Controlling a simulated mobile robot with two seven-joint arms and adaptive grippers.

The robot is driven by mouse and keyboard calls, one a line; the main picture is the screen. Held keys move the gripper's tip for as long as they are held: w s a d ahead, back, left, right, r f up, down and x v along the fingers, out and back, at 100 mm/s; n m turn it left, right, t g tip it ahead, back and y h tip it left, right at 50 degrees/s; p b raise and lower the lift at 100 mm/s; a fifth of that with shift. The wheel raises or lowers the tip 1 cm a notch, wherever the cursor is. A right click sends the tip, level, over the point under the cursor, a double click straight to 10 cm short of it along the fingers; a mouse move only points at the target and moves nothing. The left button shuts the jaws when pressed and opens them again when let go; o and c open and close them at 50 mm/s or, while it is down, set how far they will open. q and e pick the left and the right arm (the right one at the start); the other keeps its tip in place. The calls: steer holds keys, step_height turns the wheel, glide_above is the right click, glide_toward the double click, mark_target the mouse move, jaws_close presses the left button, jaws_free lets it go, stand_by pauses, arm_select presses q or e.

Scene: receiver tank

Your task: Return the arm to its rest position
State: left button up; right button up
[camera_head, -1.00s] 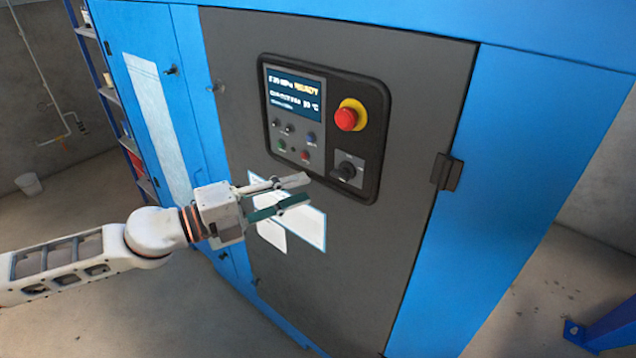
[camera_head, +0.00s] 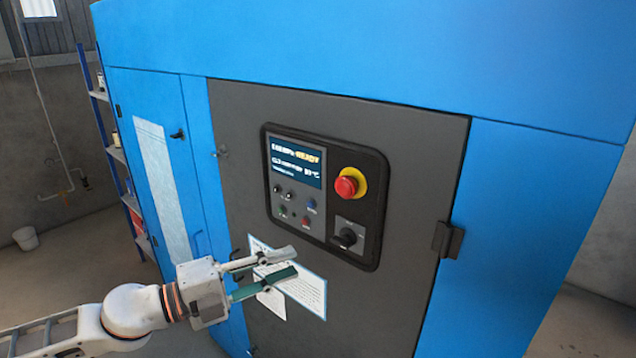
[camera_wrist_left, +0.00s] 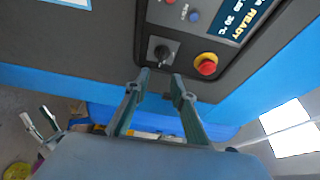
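My left gripper (camera_head: 291,262) reaches in from the lower left in the head view. Its two fingers are apart with nothing between them. They are in front of the white labels, below and left of the black selector knob (camera_head: 347,238) on the control panel (camera_head: 325,222). In the left wrist view the left fingers (camera_wrist_left: 160,80) show a clear gap below the same knob (camera_wrist_left: 163,52). What looks like my right gripper (camera_wrist_left: 36,119) is small at the left of that view, with its fingers apart. The right arm does not show in the head view.
A red stop button (camera_head: 346,187) on a yellow ring sits on the panel, beside a lit screen reading READY. The blue cabinet (camera_head: 540,220) fills most of the view, with a door latch (camera_head: 448,239). A shelf (camera_head: 118,155) and white bucket (camera_head: 26,238) stand at left.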

arm_select(q)
step_height(320, 180, down, 20)
steer(key=s+a+n+t+y, duration=0.25)
steer(key=n+t+y, duration=0.4)
steer(key=n, duration=1.05)
steer(key=s+a+f+n+g+y, duration=0.2)
steer(key=s+a+f+n+y, duration=0.1)
steer(key=s+f, duration=0.5)
steer(key=s+a+f+n+g+y, duration=0.3)
steer(key=s+f, duration=0.5)
steer(key=f, duration=0.6)
steer(key=a+n+y, duration=0.1)
steer(key=a+n, duration=0.1)
steer(key=a, duration=0.1)
steer(key=shift+s+a+g, duration=0.25)
steer(key=shift+a+g, duration=0.1)
steer(key=shift+a, duration=0.05)
